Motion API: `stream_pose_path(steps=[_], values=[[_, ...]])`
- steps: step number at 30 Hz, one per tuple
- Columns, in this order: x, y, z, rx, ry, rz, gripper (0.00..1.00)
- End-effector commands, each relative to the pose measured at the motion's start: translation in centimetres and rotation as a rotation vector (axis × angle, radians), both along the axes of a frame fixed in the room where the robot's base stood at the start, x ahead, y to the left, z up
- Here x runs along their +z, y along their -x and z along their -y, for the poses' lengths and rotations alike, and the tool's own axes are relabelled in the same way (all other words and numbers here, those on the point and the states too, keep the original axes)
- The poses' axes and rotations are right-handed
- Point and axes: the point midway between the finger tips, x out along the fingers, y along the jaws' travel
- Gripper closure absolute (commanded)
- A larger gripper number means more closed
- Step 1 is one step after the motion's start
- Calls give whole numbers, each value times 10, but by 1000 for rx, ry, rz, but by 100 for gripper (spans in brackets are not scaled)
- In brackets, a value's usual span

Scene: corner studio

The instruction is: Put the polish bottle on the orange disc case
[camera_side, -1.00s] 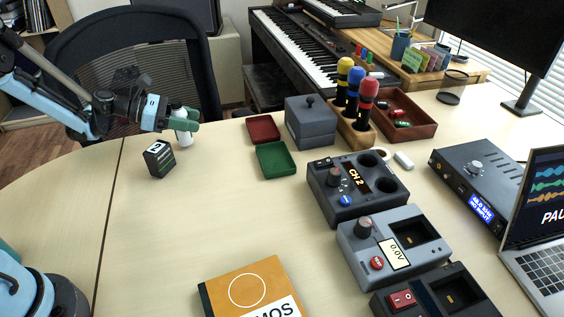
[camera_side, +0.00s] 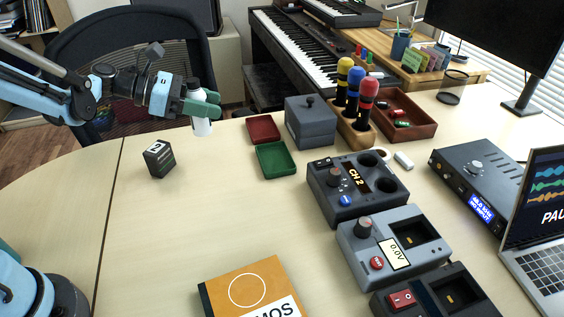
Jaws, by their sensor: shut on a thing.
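The polish bottle (camera_side: 202,126) is white with a dark upper part. My gripper (camera_side: 209,102), with green fingers, is shut on it and holds it upright above the table at the upper left. The fingers hide part of the bottle's middle. The orange disc case (camera_side: 237,284) lies flat at the bottom centre, with a white ring and a white label reading "MOS"; its lower part is cut off by the frame. The bottle is well behind the case and apart from it.
A small black box (camera_side: 159,159) stands left of centre. A red tray (camera_side: 262,129), a green tray (camera_side: 275,160) and a grey box (camera_side: 310,122) are right of my gripper. Control boxes (camera_side: 357,190) line the right. The table between bottle and case is clear.

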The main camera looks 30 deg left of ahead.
Motion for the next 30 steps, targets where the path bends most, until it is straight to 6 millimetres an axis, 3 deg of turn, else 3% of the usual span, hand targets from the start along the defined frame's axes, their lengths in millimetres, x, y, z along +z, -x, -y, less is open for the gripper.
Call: stream_pose_path(steps=[5, 8, 14, 18, 24, 30], values=[[6, 19, 55, -132, 0, -1, 86], [9, 39, 98, -247, 0, -1, 86], [16, 97, 179, -493, 0, -2, 86], [19, 148, 225, -670, -1, -2, 86], [23, 233, 274, -929, -1, -3, 86], [24, 306, 295, -1138, 0, -2, 86]])
